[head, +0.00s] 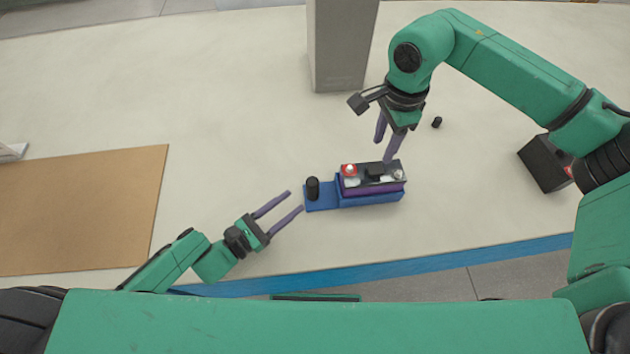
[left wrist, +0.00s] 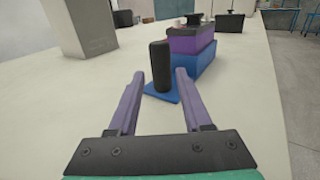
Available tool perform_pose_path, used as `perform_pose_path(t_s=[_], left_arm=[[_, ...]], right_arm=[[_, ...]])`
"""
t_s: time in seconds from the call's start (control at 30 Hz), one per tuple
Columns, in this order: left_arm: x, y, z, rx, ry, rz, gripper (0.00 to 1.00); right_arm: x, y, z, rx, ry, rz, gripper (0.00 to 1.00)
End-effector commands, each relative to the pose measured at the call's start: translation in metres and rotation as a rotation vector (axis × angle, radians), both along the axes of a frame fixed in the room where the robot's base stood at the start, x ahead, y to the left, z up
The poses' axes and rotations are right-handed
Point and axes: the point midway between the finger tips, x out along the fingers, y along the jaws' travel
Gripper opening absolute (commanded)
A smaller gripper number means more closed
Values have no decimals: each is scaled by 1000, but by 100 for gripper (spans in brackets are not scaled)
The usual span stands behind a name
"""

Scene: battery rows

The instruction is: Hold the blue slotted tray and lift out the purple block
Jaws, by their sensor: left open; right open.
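The blue slotted tray (head: 321,200) lies on the pale table in front of me; it also shows in the left wrist view (left wrist: 203,68). The purple block (head: 372,188) sits in the tray's right part, with small red, white and black items on top. A black upright post (head: 313,188) stands on the tray's left end and shows in the left wrist view (left wrist: 161,66). My left gripper (head: 296,201) is open, its fingers pointing at the post end, apart from it. My right gripper (head: 384,150) is open above the block, fingers pointing down; whether they touch it I cannot tell.
A grey pillar (head: 340,50) stands behind the tray. A small black cylinder (head: 437,122) and a black box (head: 545,163) are on the right. A brown board (head: 80,210) lies at the left. The table has a blue front edge (head: 420,264).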

Motion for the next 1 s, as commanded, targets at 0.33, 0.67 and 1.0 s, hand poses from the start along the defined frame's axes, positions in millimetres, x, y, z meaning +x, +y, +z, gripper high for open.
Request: perform_pose_path(t_s=[0.33, 0.67, 1.0], left_arm=[[58, -63, 1, 1, -4, -1, 49], [75, -83, 0, 2, -1, -1, 49], [75, -83, 0, 2, -1, 0, 0]], right_arm=[[0, 0, 0, 0, 0, 0, 50], [0, 0, 0, 0, 0, 0, 50], [0, 0, 0, 0, 0, 0, 50]])
